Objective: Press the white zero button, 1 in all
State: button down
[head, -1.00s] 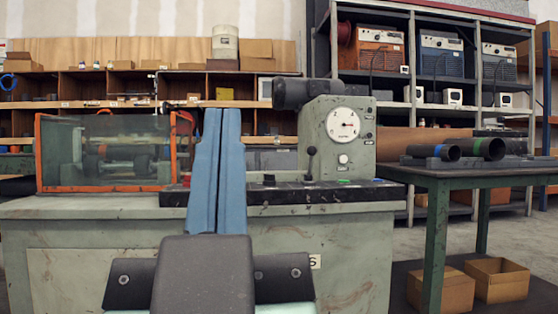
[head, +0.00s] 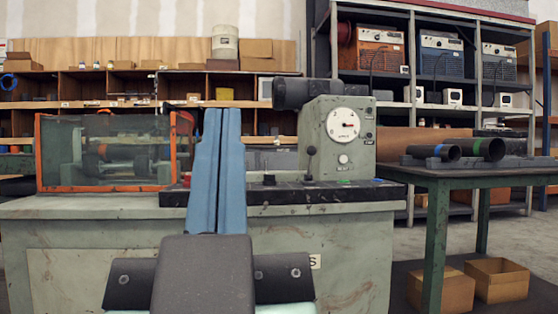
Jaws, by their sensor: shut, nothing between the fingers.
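A grey-green gauge housing (head: 313,135) stands on the machine bench, with a round white dial (head: 343,125) on its face. A small round white button (head: 343,159) sits below the dial, with a small label under it that is too small to read surely. My gripper (head: 219,112) has two long blue fingers, pressed together and pointing up, left of the housing in the picture. It holds nothing and appears apart from the button. The fingers hide part of the bench behind them.
A black-knobbed lever (head: 311,152) stands left of the white button. Small dark controls (head: 368,135) lie right of the dial. A dark cylinder (head: 292,94) juts left from the housing top. An orange-framed guard (head: 105,152) is at left, a green table (head: 480,172) at right.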

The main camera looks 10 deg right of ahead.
jog(key=shift+r, duration=0.1)
notch_tip(320, 180, up, 58)
jog(key=p, duration=5.8)
